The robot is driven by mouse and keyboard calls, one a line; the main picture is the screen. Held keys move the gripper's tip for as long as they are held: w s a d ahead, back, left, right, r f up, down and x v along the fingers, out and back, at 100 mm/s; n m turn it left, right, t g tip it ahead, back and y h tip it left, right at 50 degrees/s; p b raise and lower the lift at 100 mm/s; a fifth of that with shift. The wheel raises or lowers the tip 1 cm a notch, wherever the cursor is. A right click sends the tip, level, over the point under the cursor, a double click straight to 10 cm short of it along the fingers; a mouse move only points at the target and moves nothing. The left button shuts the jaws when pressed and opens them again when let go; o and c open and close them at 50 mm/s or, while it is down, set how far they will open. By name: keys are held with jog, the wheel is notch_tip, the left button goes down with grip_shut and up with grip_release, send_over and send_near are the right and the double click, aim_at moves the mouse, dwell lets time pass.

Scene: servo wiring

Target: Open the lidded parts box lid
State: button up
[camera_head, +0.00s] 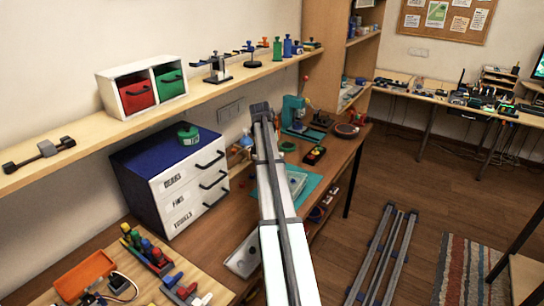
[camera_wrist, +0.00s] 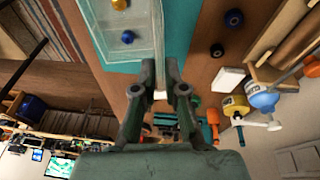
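The lidded parts box (camera_head: 298,181) is a clear, pale box on a teal mat, partly hidden behind my arm in the head view. In the wrist view its translucent side (camera_wrist: 106,22) fills the upper middle, with a yellow and a blue round part showing through. My gripper (camera_wrist: 160,92) has its dark fingers apart, at the near end of the box's clear edge. A small pale piece shows between the fingertips; I cannot tell whether they touch it. My gripper is hidden in the head view. The lid's state is not clear.
The teal mat (camera_head: 313,181) lies on the wooden workbench. A teal machine (camera_head: 294,113) stands behind the box. A drawer cabinet (camera_head: 165,178) stands at the left. In the wrist view, a blue-and-yellow bottle (camera_wrist: 262,98) and an orange tool (camera_wrist: 213,118) are to the right.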

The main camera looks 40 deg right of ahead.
jog(key=shift+o, duration=0.8)
jog(key=shift+f, duration=0.1)
jog(key=shift+r, duration=0.25)
jog(key=v, duration=1.1)
jog(key=shift+r, duration=0.35)
jog(key=shift+a+f, duration=0.1)
